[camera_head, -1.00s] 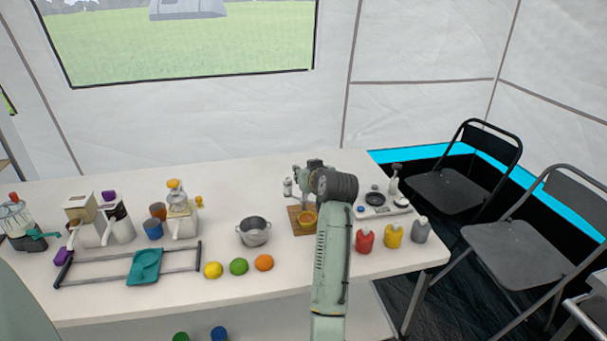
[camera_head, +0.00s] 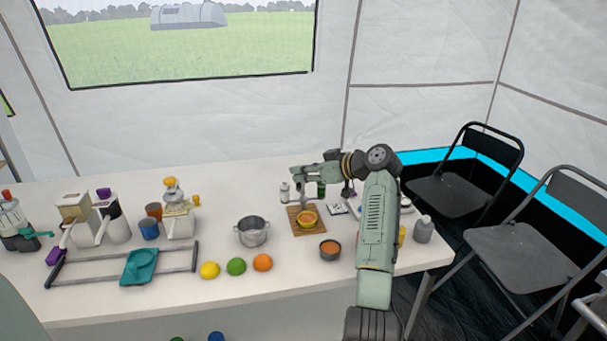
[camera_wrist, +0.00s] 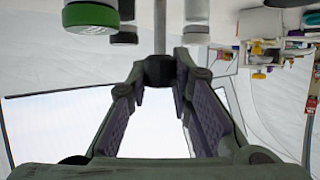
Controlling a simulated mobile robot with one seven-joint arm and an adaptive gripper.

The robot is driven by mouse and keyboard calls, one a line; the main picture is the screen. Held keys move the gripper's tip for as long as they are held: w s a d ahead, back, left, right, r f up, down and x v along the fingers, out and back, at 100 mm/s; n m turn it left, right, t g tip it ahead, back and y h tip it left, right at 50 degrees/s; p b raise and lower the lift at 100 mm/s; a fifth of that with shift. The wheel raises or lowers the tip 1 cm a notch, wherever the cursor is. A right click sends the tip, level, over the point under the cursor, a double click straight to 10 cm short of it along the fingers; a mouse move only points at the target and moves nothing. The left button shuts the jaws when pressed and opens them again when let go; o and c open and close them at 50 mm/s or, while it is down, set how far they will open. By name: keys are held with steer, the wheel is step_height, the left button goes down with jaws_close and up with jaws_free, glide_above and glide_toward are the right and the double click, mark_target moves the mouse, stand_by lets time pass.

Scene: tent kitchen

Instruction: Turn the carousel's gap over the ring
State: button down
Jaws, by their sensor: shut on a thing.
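My gripper (camera_head: 299,178) reaches left from the wrist in the head view, low over the far part of the table. In the wrist view its two fingers (camera_wrist: 159,82) close at their tips on a dark knob (camera_wrist: 159,69), with a thin upright post (camera_wrist: 160,28) beyond it. A green-lidded jar (camera_wrist: 90,15) and grey-lidded jars (camera_wrist: 195,36) stand around the post. In the head view, a pale jar (camera_head: 284,192) and a green jar (camera_head: 321,189) flank the gripper. A yellow ring-like rim (camera_head: 307,214) sits on a wooden board (camera_head: 294,228). The carousel's gap cannot be made out.
A steel pot (camera_head: 252,234) stands left of the board. A small dark bowl (camera_head: 330,251) with orange contents is in front. Lemon (camera_head: 209,270), lime (camera_head: 236,266) and orange (camera_head: 262,262) lie near the front edge. A grey bottle (camera_head: 423,230) is at right, beside my arm.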

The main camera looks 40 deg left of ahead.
stand_by(0.4)
steer(key=c, duration=1.4)
jaws_free()
steer(key=v, duration=1.2)
